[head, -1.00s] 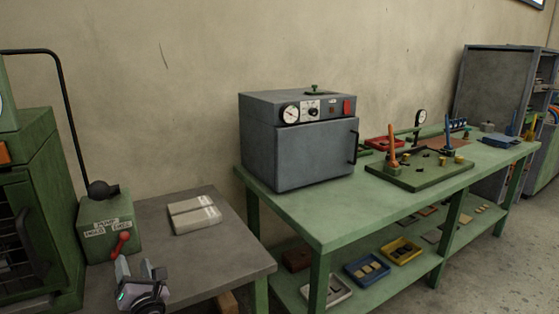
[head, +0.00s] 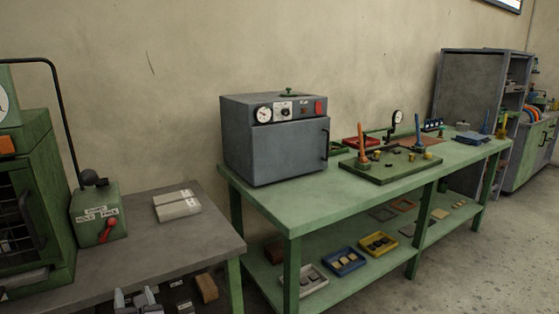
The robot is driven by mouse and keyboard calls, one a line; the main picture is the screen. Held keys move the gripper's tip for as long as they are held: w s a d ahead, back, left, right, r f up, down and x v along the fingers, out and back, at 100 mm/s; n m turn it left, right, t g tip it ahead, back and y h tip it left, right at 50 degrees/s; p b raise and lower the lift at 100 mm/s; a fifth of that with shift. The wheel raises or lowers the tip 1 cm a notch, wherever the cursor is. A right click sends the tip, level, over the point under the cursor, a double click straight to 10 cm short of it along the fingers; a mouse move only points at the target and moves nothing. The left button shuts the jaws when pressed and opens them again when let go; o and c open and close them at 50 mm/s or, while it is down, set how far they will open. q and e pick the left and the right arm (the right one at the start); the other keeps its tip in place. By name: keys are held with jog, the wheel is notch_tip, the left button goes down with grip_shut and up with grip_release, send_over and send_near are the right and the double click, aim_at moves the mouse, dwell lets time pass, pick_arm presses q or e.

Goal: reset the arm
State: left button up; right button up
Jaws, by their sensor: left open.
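My right gripper is not in view.
The grey table (head: 200,247) carries a green pump box (head: 88,213) with a red lever and pale blocks (head: 177,205). A green bench (head: 285,208) to the right holds a grey oven (head: 285,150) and a green tool board (head: 390,168). Floor is clear at the right.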

pick_arm(q)
jog(key=s+d+f+n+g+h+p, duration=0.2)
jog(key=s+d+f+n+g+h, duration=0.35)
jog(key=s+f+n, duration=0.8)
jog(key=s+d+r+n+h, duration=0.1)
jog(key=s+d+n+h, duration=0.2)
jog(key=s+n, duration=0.4)
jog(key=s+d+r+n+t+h+p, duration=0.1)
jog(key=s+d+r+n+h, duration=0.1)
jog(key=s+n, duration=0.6)
jog(key=shift+s+d+n+h, duration=0.15)
jog(key=shift+d+n+h, duration=0.7)
jog(key=shift+d+n, duration=0.35)
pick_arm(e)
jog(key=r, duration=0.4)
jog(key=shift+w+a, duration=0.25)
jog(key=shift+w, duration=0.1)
pick_arm(q)
jog(key=shift+c, duration=1.1)
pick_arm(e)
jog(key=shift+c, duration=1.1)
pick_arm(q)
jog(key=shift+a, duration=0.15)
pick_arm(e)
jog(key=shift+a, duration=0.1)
